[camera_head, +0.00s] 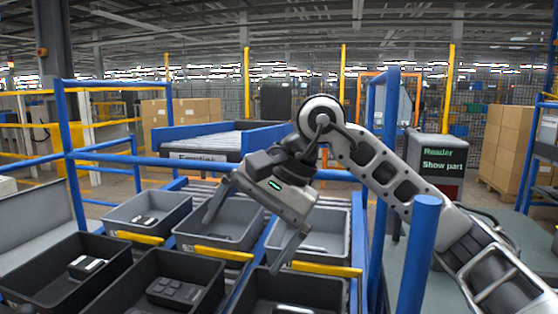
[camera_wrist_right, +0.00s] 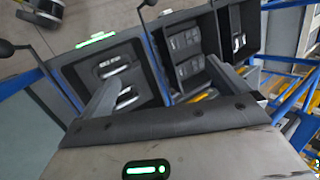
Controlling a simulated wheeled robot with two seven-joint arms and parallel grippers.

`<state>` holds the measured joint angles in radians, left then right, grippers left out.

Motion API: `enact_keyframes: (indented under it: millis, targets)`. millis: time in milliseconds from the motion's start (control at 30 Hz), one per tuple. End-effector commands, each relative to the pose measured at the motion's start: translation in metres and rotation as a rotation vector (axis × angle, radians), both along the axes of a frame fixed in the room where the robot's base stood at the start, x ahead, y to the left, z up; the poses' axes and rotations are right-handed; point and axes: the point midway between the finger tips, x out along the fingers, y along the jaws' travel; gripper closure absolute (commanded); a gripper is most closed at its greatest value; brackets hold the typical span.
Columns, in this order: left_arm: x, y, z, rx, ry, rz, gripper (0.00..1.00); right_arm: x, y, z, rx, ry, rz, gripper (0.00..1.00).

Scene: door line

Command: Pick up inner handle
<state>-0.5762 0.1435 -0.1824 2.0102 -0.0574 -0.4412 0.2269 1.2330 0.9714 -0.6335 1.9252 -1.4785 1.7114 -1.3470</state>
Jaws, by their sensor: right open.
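My right gripper (camera_head: 242,246) is open and empty, reaching down over the grey bins from the right. Its fingers straddle the middle back bin (camera_head: 187,243). In the right wrist view, a dark bin holds two black parts with silver strips, which look like handles: one upper part (camera_wrist_right: 113,67) and one lower part (camera_wrist_right: 125,97). A finger overlaps that bin's near side. In the head view, a similar black-and-silver part (camera_head: 87,266) lies in the front left bin. I cannot tell for certain which part is the inner handle. My left gripper is not in view.
The front middle bin holds dark button panels (camera_head: 175,291). Blue posts (camera_head: 418,255) stand close to my right arm.

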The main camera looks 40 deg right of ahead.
Motion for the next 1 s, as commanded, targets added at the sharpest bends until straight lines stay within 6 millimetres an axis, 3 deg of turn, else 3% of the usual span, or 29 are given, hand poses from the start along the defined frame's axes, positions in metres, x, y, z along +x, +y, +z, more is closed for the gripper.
enact_keyframes:
  millis: [33,100,200,533,800,1000]
  targets:
    - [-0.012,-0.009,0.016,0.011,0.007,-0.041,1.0,-0.001,-0.01,-0.03,-0.134,0.097,0.008,0.0]
    - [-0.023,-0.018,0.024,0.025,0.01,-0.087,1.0,-0.006,-0.024,-0.063,-0.282,0.19,0.017,0.0]
    - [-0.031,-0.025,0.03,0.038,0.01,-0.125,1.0,-0.013,-0.037,-0.089,-0.406,0.269,0.03,0.0]
    - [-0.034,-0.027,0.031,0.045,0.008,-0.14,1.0,-0.017,-0.043,-0.112,-0.455,0.3,0.033,0.0]
    - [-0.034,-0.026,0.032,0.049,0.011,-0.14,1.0,-0.018,-0.043,-0.168,-0.452,0.302,0.032,0.0]
    - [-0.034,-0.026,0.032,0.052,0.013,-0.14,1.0,-0.017,-0.043,-0.198,-0.451,0.298,0.032,0.0]
